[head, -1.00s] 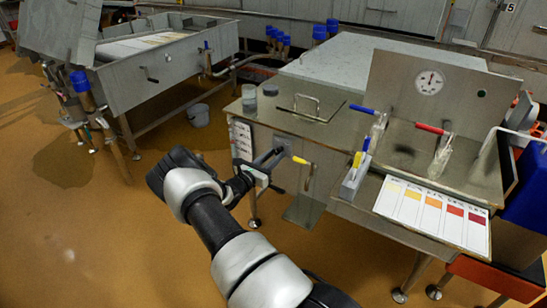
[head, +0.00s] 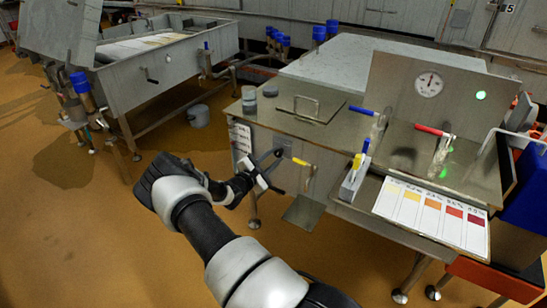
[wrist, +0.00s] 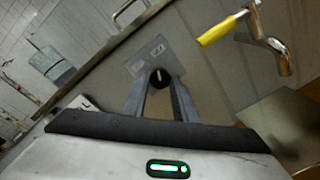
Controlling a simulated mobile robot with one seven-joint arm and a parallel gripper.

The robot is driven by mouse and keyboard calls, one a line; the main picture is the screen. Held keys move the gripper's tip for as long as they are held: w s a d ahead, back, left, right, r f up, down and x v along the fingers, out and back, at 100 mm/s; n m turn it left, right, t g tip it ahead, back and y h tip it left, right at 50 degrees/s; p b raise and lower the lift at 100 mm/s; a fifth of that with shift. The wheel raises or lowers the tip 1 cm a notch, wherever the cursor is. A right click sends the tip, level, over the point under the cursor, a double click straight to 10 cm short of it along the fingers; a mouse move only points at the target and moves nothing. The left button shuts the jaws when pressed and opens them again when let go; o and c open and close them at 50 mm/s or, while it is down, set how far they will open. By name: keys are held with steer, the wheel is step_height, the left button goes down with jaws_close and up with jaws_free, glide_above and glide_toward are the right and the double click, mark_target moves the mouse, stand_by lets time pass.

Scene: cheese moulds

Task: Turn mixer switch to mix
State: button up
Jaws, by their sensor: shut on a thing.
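The mixer switch is a black round knob (wrist: 160,76) with a pale pointer mark. It sits on a small grey labelled plate (wrist: 150,58) on the front of the steel cabinet; in the head view the plate (head: 284,146) shows behind my gripper. My gripper (wrist: 161,84) has its two fingers on either side of the knob and is shut on it. In the head view my gripper (head: 272,165) is at the cabinet front, hiding the knob. A round indicator lamp (head: 480,95) on the upright panel glows green.
A yellow-handled valve (wrist: 228,26) is close to the right of the switch. A dial gauge (head: 429,84) is on the panel. The floor left of the cabinet is open.

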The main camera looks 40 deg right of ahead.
steer(key=shift+m, duration=0.6)
steer(key=o, duration=1)
steer(key=shift+o, duration=0.2)
steer(key=p+v, duration=0.3)
steer(key=v, duration=1.4)
steer(key=shift+s+a+r, duration=0.2)
